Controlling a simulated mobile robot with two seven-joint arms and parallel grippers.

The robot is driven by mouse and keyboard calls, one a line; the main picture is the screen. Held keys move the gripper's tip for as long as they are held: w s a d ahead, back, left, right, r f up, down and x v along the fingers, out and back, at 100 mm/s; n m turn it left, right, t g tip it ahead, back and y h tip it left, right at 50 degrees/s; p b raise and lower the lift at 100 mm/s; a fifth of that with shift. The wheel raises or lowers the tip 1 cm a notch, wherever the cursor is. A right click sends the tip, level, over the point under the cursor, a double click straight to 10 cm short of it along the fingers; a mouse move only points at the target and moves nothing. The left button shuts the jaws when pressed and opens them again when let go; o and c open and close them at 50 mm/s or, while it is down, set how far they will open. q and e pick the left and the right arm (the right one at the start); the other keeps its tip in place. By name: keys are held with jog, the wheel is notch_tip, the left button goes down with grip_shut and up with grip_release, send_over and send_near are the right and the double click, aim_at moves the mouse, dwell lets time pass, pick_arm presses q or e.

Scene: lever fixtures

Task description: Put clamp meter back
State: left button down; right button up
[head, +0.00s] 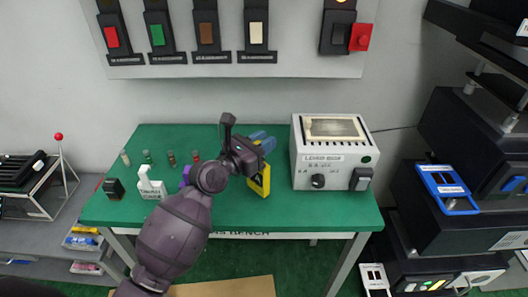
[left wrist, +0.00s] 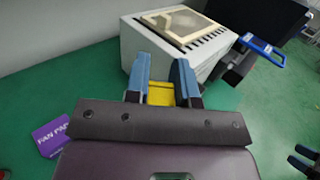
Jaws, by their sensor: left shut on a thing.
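My left gripper (head: 266,152) is above the green bench, left of the grey tester box. Its two blue fingers are shut on a yellow-and-black thing, seemingly the clamp meter (head: 261,181), which hangs below them. The gripper (left wrist: 162,82) also shows in the left wrist view, with the yellow body (left wrist: 160,94) between its fingers. The meter's upper part is hidden by the gripper, and I cannot tell whether its lower end touches the bench. A dark shape with blue tips at the lower right edge of the wrist view may be my right gripper (left wrist: 302,163).
The grey tester box (head: 332,155) stands at the bench's right. A white holder (head: 151,185), a black block (head: 114,188) and several small cylinders (head: 171,158) occupy the left. A purple pad (left wrist: 50,138) lies beside my gripper. A blue frame (head: 447,190) is on the right-hand equipment.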

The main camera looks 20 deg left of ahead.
pick_arm(q)
notch_tip(320, 180, down, 3)
jog(key=shift+r+b, duration=0.15)
jog(key=shift+b, duration=0.15)
pick_arm(e)
jog(key=shift+s+d+f, duration=0.1)
jog(key=shift+s+f, duration=0.6)
jog(key=shift+f, duration=0.35)
pick_arm(q)
jog(key=c, duration=1.4)
grip_release()
jog(key=o, duration=0.4)
jog(key=shift+o, duration=0.2)
jog(key=v, duration=1.2)
pick_arm(e)
jog(key=shift+w+r, duration=0.35)
jog(key=shift+w, duration=0.2)
